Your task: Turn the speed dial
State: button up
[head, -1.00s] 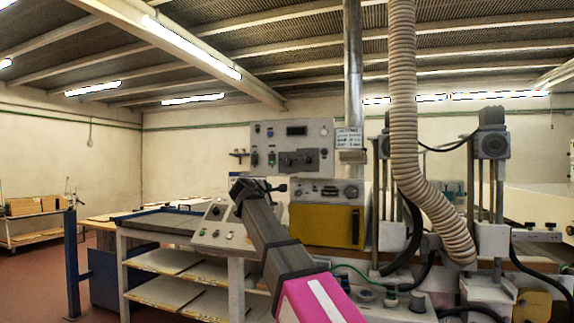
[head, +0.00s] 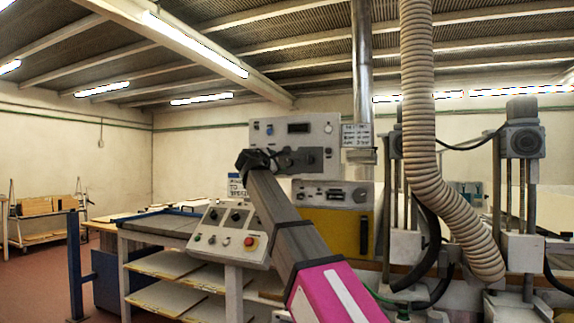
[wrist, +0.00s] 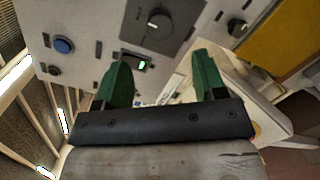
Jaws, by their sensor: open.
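A large round dark dial (wrist: 160,20) sits on a dark plate on the upright grey control panel, at the top of the wrist view. I cannot read a label that marks it as the speed dial. The panel (head: 328,126) shows in the head view, its dark plate partly hidden by my arm. My gripper (wrist: 160,72) is open and empty. Its two green fingers are apart, below the dial in the wrist picture and not touching it. In the head view my gripper (head: 258,160) overlaps the panel's lower left part; its fingers are hard to make out.
A blue button (wrist: 62,45) and a lit green switch (wrist: 143,65) are left of and below the dial. A smaller knob (wrist: 237,27) is to its right. A sloped console (head: 228,232) with a red button (head: 250,241) stands below. A ribbed hose (head: 418,100) hangs at right.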

aim_at(287, 163)
jog(key=x, duration=0.8)
jog(key=shift+w, duration=0.1)
jog(key=c, duration=0.9)
